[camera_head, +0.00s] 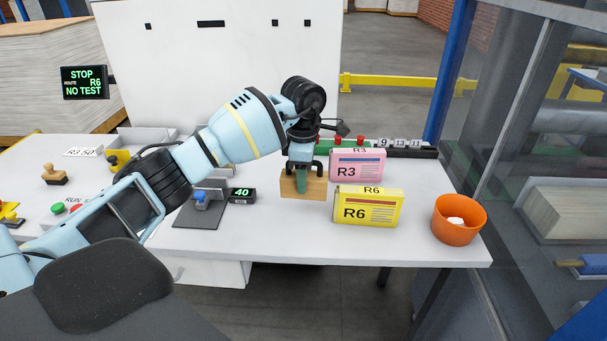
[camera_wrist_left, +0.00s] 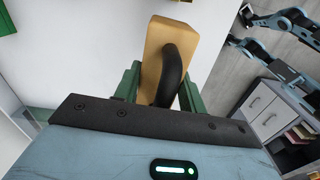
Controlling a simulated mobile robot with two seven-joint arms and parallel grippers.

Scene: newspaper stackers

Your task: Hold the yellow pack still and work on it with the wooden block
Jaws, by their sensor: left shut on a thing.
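The yellow pack (camera_head: 367,208), marked R6, stands upright near the table's front edge, right of centre. My left gripper (camera_head: 301,183) is shut on the wooden block (camera_head: 316,188), just left of and slightly behind the yellow pack. A small gap shows between block and pack. I cannot tell if the block touches the table. In the left wrist view, the block (camera_wrist_left: 168,42) sits between the green fingers, with a black curved part across it. My right gripper is in neither view, and nothing is seen holding the yellow pack.
A pink R3 pack (camera_head: 357,166) stands behind the yellow one. An orange bowl (camera_head: 459,222) with something white inside is at the table's right end. A display reading 40 (camera_head: 242,195) is left of the block.

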